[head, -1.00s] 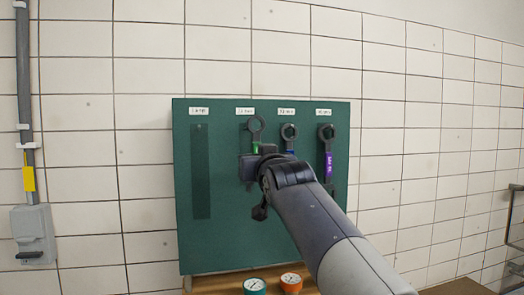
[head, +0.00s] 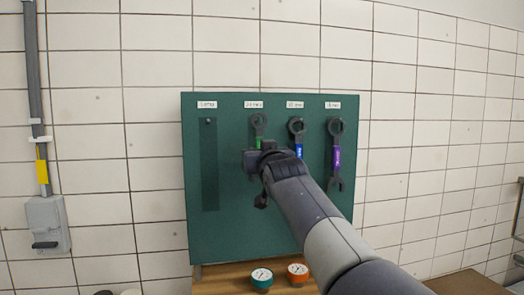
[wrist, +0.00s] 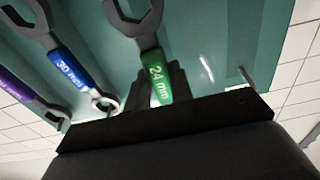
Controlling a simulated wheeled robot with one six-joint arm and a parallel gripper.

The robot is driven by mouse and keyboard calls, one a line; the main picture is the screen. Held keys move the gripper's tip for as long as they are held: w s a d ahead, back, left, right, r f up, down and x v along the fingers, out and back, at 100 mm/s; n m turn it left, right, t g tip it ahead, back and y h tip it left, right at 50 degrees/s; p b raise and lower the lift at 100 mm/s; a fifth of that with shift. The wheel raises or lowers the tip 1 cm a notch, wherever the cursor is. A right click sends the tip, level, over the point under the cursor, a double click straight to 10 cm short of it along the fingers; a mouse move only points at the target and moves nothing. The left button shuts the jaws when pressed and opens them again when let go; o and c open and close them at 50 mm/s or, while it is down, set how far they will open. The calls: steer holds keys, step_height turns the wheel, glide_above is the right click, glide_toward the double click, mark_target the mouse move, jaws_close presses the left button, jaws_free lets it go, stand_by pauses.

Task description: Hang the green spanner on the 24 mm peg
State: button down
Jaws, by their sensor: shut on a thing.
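The green spanner (head: 259,128) stands upright in front of the dark green tool board, below the second label from the left. In the wrist view the spanner (wrist: 157,75) reads "24 mm". The ring end is up, close under the second label (head: 254,105), whose text is too blurred to read surely. The 24 mm peg cannot be made out, so I cannot tell whether the ring is around it.
A blue spanner (head: 297,137) marked "30 mm" and a purple spanner (head: 336,157) hang close on the right. The leftmost place (head: 209,165) shows only a dark outline with a peg at its top. Teal (head: 262,278) and orange (head: 298,272) gauges stand below the board.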

steer(key=shift+w+a+f+p, duration=0.15)
steer(key=shift+w+f, duration=0.05)
steer(key=shift+w, duration=0.5)
steer(key=shift+w+a+f+p, duration=0.1)
steer(key=shift+w+f+p, duration=0.1)
steer(key=shift+w, duration=0.5)
steer(key=shift+w+a+f+p, duration=0.15)
steer(key=shift+w, duration=0.55)
steer(key=c, duration=1.2)
jaws_free()
steer(key=shift+o, duration=0.2)
steer(key=shift+f, duration=0.1)
steer(key=b+v, duration=0.5)
steer(key=v, duration=0.5)
steer(key=shift+s, duration=0.4)
